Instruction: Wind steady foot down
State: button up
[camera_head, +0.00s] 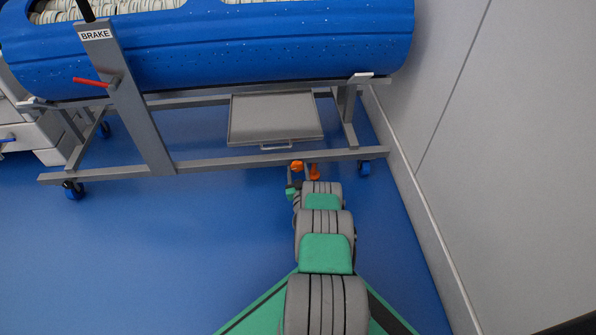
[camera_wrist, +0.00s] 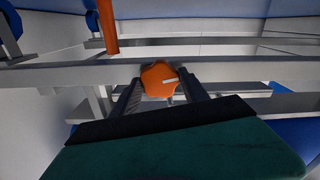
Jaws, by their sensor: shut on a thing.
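The orange lobed knob (camera_head: 297,166) is at the front lower rail of the tub carrier, near its right end. In the wrist view the knob (camera_wrist: 158,78) sits between the two dark fingers of my gripper (camera_wrist: 160,88), which is shut on it. A pale line marks the knob's face. An orange post (camera_head: 314,172), which looks like the steady foot, is just right of the knob. It also shows at upper left in the wrist view (camera_wrist: 109,28), which looks upside down. Whether its end touches the floor is unclear.
The blue tub (camera_head: 230,45) lies on the grey wheeled frame (camera_head: 210,163). A red lever (camera_head: 91,82) is on the BRAKE post (camera_head: 125,95). A grey tray (camera_head: 275,117) is under the tub. The wall (camera_head: 480,150) is close on the right. Blue floor (camera_head: 150,250) is clear at left.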

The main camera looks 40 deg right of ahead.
jog(key=c, duration=0.4)
jog(key=shift+n, duration=0.3)
jog(key=n, duration=0.4)
jog(key=shift+p, duration=0.3)
jog(key=n, duration=0.5)
jog(key=n+b, duration=0.1)
jog(key=n, duration=0.4)
jog(key=n+b, duration=0.1)
jog(key=n, duration=0.4)
